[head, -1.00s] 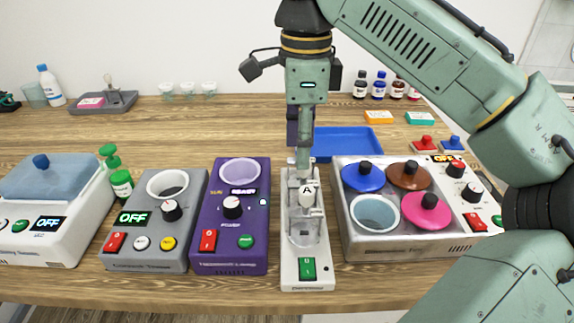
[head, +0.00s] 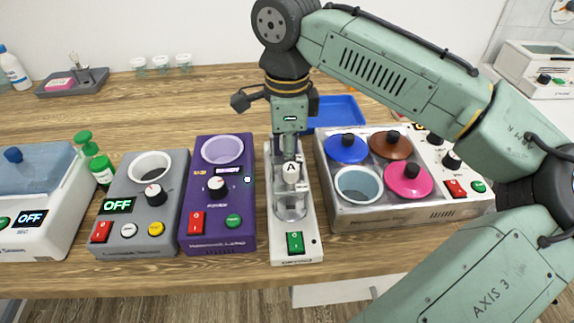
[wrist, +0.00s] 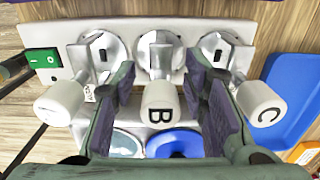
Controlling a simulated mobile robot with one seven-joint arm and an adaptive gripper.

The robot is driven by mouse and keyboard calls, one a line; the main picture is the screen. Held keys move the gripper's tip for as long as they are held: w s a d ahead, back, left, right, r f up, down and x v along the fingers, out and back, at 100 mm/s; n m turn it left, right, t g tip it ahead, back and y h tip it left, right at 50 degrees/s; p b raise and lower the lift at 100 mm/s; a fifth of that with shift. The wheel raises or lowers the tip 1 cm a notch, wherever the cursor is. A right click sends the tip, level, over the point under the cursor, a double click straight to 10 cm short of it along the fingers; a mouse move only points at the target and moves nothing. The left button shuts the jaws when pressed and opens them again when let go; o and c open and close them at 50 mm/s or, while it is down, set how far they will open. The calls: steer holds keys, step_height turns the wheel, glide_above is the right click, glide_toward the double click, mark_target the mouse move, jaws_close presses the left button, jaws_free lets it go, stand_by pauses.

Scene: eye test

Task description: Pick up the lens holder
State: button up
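A narrow white stand (head: 300,254) with a green switch holds several clear or metallic round pieces with white cylindrical handles, which I take to be lens holders. The handle marked A (head: 291,168) shows in the head view. In the wrist view, the handle marked B (wrist: 160,108) lies between my gripper's fingers (wrist: 162,72), with narrow gaps on both sides. The handle marked C (wrist: 262,106) is right of the fingers, and another handle (wrist: 60,102) is left of them. My gripper is open over the stand; in the head view its fingertips (head: 289,152) are partly hidden.
A purple device (head: 217,215) stands close on the left, and a grey one (head: 140,220) beyond it. A box with coloured lids (head: 400,215) stands close on the right. A blue tray (head: 338,112) lies behind the stand. The bench behind the left devices is mostly clear.

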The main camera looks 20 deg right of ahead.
steer(key=shift+f, duration=0.5)
jaws_close()
